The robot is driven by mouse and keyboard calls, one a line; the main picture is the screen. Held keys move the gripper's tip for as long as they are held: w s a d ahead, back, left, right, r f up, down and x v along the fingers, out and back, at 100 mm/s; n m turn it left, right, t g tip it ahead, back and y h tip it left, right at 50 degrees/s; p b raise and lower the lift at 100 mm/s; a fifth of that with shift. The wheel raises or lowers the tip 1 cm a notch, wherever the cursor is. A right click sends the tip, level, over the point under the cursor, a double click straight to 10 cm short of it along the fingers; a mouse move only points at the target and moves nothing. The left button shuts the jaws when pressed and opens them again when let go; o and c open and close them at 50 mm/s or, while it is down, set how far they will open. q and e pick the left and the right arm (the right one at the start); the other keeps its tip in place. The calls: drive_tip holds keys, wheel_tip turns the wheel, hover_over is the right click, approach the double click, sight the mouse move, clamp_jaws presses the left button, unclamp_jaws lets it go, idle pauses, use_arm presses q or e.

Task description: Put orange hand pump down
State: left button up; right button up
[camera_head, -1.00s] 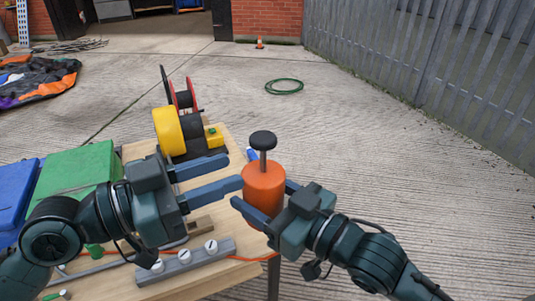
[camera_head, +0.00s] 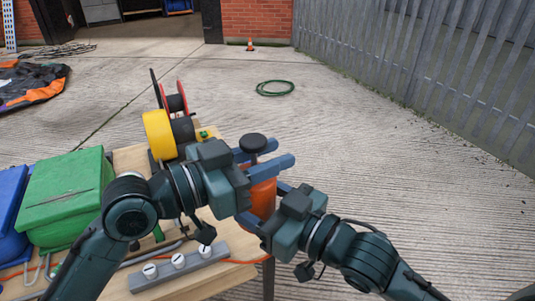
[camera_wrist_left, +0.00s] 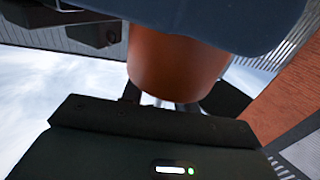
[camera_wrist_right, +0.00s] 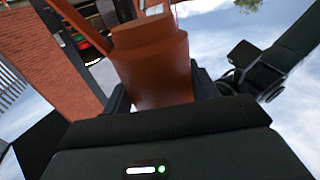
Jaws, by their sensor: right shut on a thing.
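The orange hand pump (camera_head: 262,197) stands roughly upright near the table's right edge, with its black knob (camera_head: 253,142) on top. My right gripper (camera_head: 266,206) is shut on the pump's body from the right. My left gripper (camera_head: 283,153) is open, its two fingers spread on either side of the pump's upper part just below the knob. I cannot tell whether they touch it. The pump also fills the middle of the left wrist view (camera_wrist_left: 178,65) and the right wrist view (camera_wrist_right: 155,75). The pump's lower end is hidden behind my grippers.
The wooden table (camera_head: 222,285) carries a grey strip with white knobs (camera_head: 178,264), a green box (camera_head: 65,195) and a yellow and black machine (camera_head: 160,133). A blue bin (camera_head: 10,210) is at left. A green hose (camera_head: 275,88) lies on open concrete beyond.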

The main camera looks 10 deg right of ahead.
use_arm(q)
clamp_jaws()
use_arm(e)
drive_tip(key=o, duration=1.4)
drive_tip(key=shift+c, duration=0.2)
